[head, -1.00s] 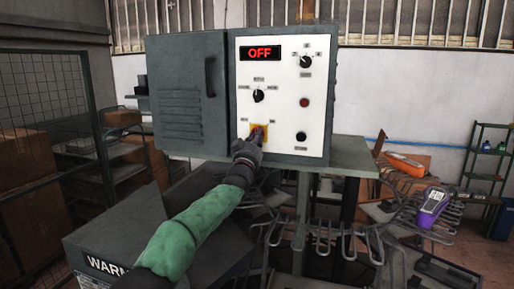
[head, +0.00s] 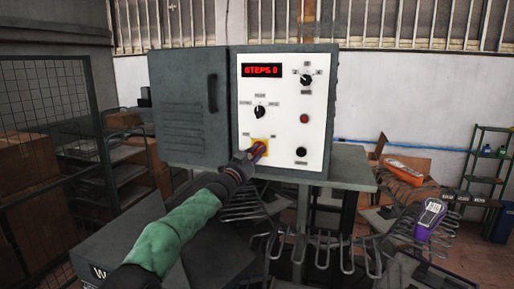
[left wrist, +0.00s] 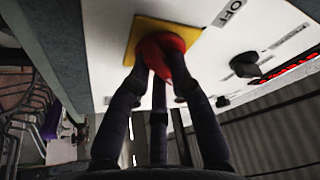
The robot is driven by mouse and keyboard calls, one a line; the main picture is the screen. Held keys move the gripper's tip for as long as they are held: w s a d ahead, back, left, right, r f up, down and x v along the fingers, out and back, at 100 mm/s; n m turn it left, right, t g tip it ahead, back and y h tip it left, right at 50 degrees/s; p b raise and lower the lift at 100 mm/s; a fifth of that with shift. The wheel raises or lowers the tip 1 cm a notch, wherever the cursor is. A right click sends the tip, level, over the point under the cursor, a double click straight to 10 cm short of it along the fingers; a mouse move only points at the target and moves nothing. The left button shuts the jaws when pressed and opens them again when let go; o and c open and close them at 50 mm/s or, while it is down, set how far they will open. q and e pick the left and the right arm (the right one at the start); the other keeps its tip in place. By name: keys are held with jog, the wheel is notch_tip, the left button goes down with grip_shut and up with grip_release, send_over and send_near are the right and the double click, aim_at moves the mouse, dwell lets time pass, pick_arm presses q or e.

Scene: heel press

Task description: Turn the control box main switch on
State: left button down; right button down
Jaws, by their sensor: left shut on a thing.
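The control box (head: 190,110) stands on a grey table, its white panel facing me. Its red display (head: 262,71) reads "STEPS 0". The main switch is a red knob on a yellow plate (head: 265,142), low on the panel's left side. In the left wrist view the red knob (left wrist: 163,48) sits between the fingers of my left gripper (left wrist: 158,75), which is shut on it. In the head view my left gripper (head: 253,156) covers part of the switch. An "OFF" label (left wrist: 230,10) shows beside the plate. My right gripper is not in view.
Other dials (head: 259,112), a small red button (head: 304,118) and a black knob (head: 301,152) are on the panel. Metal hooks (head: 320,243) hang below the table. An orange device (head: 403,170) and a purple meter (head: 430,218) lie to the right.

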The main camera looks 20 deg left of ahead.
pick_arm(q)
jog(key=shift+m, duration=0.4)
jog(key=c, duration=1.4)
grip_release()
jog(key=v, duration=1.2)
jog(key=shift+w, duration=0.1)
